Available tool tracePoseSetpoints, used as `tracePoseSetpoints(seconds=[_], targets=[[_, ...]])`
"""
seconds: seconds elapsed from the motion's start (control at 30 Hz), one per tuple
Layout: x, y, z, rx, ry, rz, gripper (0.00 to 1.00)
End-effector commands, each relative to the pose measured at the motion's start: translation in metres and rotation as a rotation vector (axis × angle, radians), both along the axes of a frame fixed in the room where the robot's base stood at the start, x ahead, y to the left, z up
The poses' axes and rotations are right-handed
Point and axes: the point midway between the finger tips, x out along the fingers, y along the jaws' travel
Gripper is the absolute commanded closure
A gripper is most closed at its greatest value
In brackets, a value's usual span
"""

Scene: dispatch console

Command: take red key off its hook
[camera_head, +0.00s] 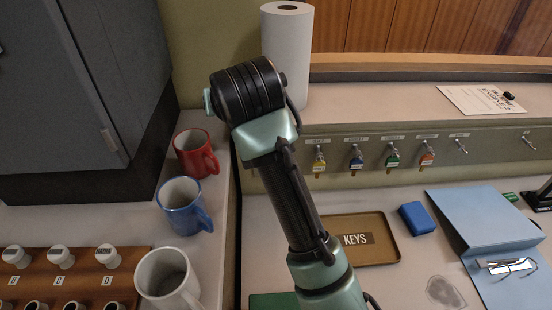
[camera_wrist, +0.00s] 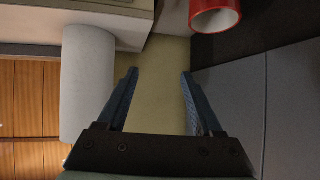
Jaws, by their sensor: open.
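The red key (camera_head: 427,158) looks orange-red and hangs from a hook on the ledge front, right of the yellow key (camera_head: 319,166), the blue key (camera_head: 356,164) and the green key (camera_head: 392,160). My gripper (camera_wrist: 160,74) is open and empty in the wrist view, with bare wall or panel behind its fingers. No keys show in that view. In the head view my arm rises through the middle, well left of the red key, and my fingers cannot be made out there.
A paper towel roll (camera_head: 287,50) stands on the ledge. A red mug (camera_head: 196,153), blue mug (camera_head: 184,206) and white mug (camera_head: 168,279) stand at left. Below the hooks are a KEYS tray (camera_head: 390,249), blue box (camera_head: 416,218) and blue folder (camera_head: 478,215). Two right hooks hold no coloured key.

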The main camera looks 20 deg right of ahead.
Motion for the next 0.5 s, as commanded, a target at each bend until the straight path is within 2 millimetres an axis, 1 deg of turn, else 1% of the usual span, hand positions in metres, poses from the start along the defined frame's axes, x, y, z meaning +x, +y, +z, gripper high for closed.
tracePoseSetpoints(seconds=[0.03, 0.1, 0.2, 0.3, 0.33, 0.5], targets=[[-0.005, -0.023, -0.036, 0.0, 0.098, -0.043, 0.32], [-0.014, -0.045, -0.069, 0.006, 0.213, -0.09, 0.32], [-0.029, -0.07, -0.103, 0.014, 0.335, -0.144, 0.32], [-0.04, -0.084, -0.121, 0.021, 0.409, -0.178, 0.32], [-0.042, -0.087, -0.125, 0.021, 0.422, -0.185, 0.32], [-0.042, -0.092, -0.137, 0.023, 0.445, -0.195, 0.32]])
